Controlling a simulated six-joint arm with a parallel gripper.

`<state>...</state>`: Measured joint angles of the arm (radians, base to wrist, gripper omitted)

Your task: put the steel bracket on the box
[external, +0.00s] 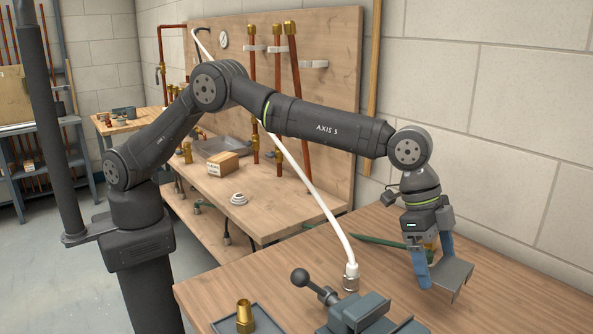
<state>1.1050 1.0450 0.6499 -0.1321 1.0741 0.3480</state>
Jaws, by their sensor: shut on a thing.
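The steel bracket (456,273) is a grey bent plate at the right, held at the lower end of my gripper (436,268). My gripper points down with its blue fingers shut on the bracket. The bracket appears to be above the wooden table at the right; the exact gap below it is hard to tell. The box (209,165) is a small brown cardboard box with a label, standing on the wooden bench left of centre. It is far to the left of my gripper, and my forearm passes above and in front of that bench.
A white pipe (315,190) slants down to a metal fitting on the table (530,310). A grey vise (360,315) and a tray with a brass fitting (245,316) stand in front. Copper pipes (278,95) rise at the back board. A white ring (239,199) lies near the box.

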